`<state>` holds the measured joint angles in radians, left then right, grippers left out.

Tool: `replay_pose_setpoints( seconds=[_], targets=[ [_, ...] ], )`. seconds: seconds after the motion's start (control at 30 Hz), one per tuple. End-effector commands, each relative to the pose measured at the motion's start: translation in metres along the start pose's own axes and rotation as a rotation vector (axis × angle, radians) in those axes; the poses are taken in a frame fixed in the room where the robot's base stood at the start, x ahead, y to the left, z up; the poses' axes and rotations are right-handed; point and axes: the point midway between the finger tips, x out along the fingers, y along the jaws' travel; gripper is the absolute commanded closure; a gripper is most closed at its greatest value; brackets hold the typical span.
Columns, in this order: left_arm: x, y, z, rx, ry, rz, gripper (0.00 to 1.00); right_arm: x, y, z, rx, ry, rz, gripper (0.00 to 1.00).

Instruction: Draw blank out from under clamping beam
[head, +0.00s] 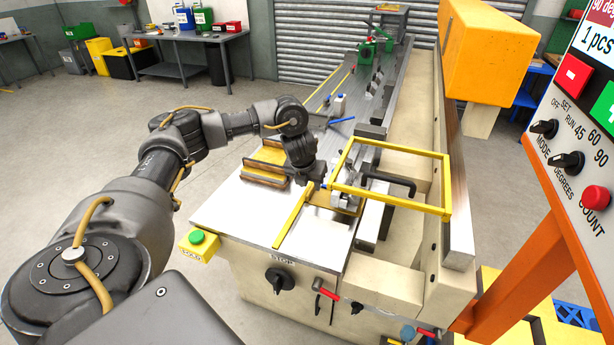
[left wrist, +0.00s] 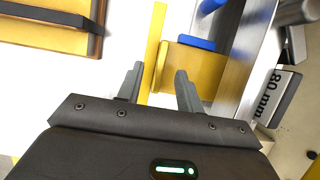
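The gold-coloured blank (head: 318,197) lies flat at the near end of the machine's bed, partly under the clamping parts, so its far side is hidden. It also shows in the left wrist view (left wrist: 188,70), just ahead of the fingers. My left gripper (head: 319,184) is low over the bed beside the blank's left edge. In the left wrist view its two fingers (left wrist: 158,84) are apart, with no clear grip on anything. Whether the blank's edge reaches between the fingers I cannot tell for sure. My right gripper is not in view.
A yellow frame guard (head: 390,203) stands just right of the gripper. A wooden rack of gold sheets (head: 265,163) sits to its left. A yellow strip (head: 293,220) crosses the bed. The control panel (head: 570,120) is at the right. The bed's front left is clear.

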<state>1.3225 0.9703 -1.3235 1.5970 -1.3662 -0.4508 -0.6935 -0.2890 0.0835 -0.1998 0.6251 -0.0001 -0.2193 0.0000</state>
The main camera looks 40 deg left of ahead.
Motion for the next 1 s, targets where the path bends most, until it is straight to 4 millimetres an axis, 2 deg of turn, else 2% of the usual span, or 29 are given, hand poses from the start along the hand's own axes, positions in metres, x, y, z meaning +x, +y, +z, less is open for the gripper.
replay_pose_setpoints(
  seconds=[0.1, 0.23, 0.4, 0.57, 0.83, 1.0],
  targets=[
    [0.014, -0.001, -0.001, 0.001, 0.004, 0.0, 0.64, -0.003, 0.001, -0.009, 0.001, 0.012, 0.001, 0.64],
    [0.023, -0.001, 0.0, 0.002, 0.002, -0.001, 0.64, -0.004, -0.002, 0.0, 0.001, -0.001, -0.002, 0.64],
    [0.027, -0.001, 0.0, 0.002, 0.0, -0.001, 0.64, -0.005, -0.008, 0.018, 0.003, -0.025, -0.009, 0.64],
    [0.027, -0.001, 0.0, 0.002, 0.0, -0.001, 0.64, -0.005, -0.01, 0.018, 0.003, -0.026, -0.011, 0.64],
    [0.027, -0.002, 0.0, 0.002, 0.0, -0.001, 0.98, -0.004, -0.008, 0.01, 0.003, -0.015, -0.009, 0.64],
    [0.027, -0.001, 0.0, 0.002, 0.0, -0.001, 1.0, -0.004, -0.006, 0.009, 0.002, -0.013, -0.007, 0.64]
  ],
)
